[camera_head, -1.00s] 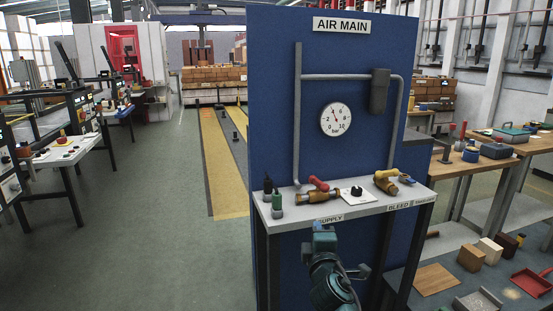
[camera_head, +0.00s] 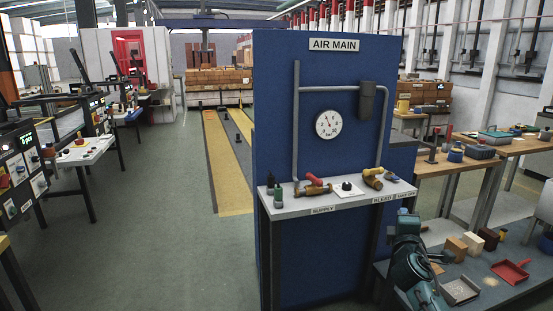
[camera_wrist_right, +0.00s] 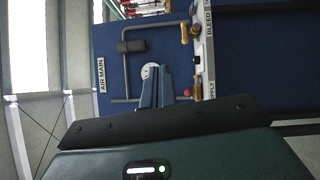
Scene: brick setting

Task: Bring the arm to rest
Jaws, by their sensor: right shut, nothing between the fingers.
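My right gripper (camera_head: 406,222) is in the lower right of the head view, in front of the right end of the bench shelf and apart from it as far as I can see. In the right wrist view its two fingers (camera_wrist_right: 155,92) lie close together, shut and empty, pointing toward the blue AIR MAIN panel (camera_wrist_right: 225,65). The arm behind it is bent and runs out at the bottom of the head view. My left gripper is not in view.
The blue panel (camera_head: 275,120) carries a gauge (camera_head: 328,125) and pipes. Its shelf (camera_head: 290,208) holds a red-handled valve (camera_head: 318,185) and a yellow-handled valve (camera_head: 373,177). A low table with a red dustpan (camera_head: 510,272) is at right. The floor (camera_head: 170,230) at left is clear.

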